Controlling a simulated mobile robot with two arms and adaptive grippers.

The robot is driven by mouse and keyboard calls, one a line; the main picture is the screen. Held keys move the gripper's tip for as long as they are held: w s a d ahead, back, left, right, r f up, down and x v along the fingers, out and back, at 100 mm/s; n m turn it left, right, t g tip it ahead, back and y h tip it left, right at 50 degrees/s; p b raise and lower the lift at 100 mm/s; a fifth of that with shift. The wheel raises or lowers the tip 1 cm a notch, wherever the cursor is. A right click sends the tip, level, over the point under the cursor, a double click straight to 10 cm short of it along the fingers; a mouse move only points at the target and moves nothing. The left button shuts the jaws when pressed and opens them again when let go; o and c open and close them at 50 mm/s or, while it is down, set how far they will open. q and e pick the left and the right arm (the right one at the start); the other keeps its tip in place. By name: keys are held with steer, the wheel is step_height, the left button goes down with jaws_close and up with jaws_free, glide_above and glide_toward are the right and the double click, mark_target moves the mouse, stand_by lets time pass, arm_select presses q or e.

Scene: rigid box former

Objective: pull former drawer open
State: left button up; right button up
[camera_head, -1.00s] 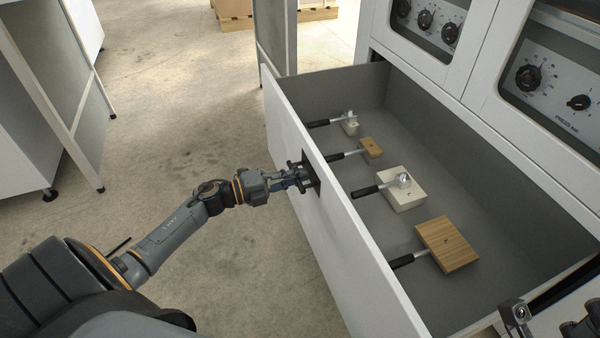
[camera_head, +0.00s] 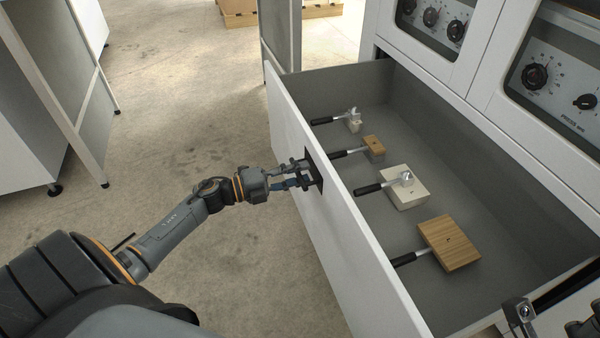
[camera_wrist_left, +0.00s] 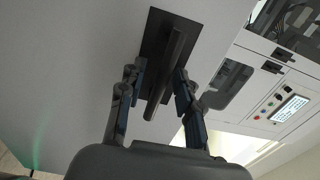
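The former drawer (camera_head: 345,235) stands pulled well out of the white cabinet, its interior open to view. Its dark handle (camera_head: 314,168) sits on the outside of the white front panel, and it also shows as a bar on a black plate in the left wrist view (camera_wrist_left: 168,70). My left gripper (camera_head: 296,176) is at the handle. In the wrist view its two fingers (camera_wrist_left: 152,98) are spread, one on each side of the bar, with gaps showing. Dark parts at the lower right edge look like my right gripper (camera_head: 550,320), cut off by the frame.
Several handled blocks lie in the drawer, among them a large wooden one (camera_head: 449,243) and a white one (camera_head: 405,190). The cabinet has dial panels (camera_head: 560,85) above. Bare floor (camera_head: 200,110) lies left of the drawer; another white cabinet (camera_head: 30,120) stands far left.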

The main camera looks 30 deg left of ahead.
arm_select(q)
steer(key=v, duration=1.1)
steer(key=shift+s, duration=0.15)
steer(key=shift+a, duration=0.15)
